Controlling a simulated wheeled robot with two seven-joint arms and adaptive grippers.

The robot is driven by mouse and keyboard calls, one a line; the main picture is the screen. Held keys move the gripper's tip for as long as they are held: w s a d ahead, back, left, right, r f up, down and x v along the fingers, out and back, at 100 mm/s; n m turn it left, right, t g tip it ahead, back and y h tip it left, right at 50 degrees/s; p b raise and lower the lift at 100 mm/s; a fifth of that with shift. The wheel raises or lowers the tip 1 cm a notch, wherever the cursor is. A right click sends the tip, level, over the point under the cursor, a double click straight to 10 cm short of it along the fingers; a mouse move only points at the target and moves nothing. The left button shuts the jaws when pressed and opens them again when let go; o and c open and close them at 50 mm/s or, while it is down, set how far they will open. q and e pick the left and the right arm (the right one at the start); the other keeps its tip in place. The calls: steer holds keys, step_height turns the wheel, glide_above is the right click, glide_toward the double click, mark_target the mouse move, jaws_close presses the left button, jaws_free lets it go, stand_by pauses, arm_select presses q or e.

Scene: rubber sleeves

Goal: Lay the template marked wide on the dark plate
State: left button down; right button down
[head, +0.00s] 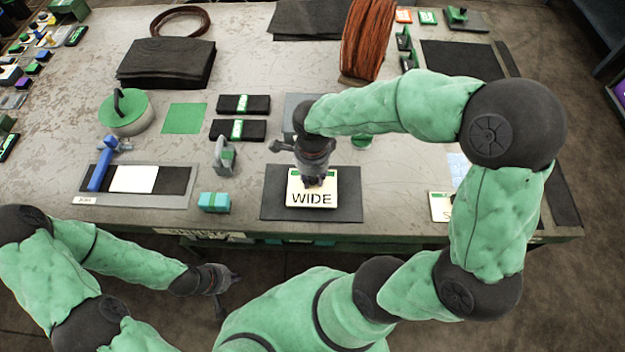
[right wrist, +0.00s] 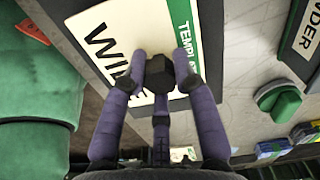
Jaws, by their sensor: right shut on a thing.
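The template marked WIDE (head: 311,199) is a cream card with black letters and a green strip. It is over the dark plate (head: 350,206) at the table's front middle, inside its outline; I cannot tell if a small gap is left beneath. My right gripper (head: 314,182) is right above it, pointing down. In the right wrist view the fingers close around a dark knob (right wrist: 158,72) on the template (right wrist: 122,40). My left gripper (head: 226,288) is off the table's front edge, empty, with its fingers apart.
Another cream template (head: 440,207) lies to the right, partly hidden by my right arm. A teal block (head: 214,202), a grey clamp-like tool (head: 224,155) and a tray with a white sheet (head: 134,179) stand to the left. A cable coil (head: 366,40) stands at the back.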

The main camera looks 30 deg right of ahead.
steer(key=shift+f, duration=0.6)
steer(key=shift+f, duration=0.1)
steer(key=c, duration=1.4)
jaws_free()
steer(key=shift+f, duration=0.15)
steer(key=o, duration=0.4)
steer(key=shift+r, duration=0.25)
step_height(320, 180, up, 12)
steer(key=p, duration=0.4)
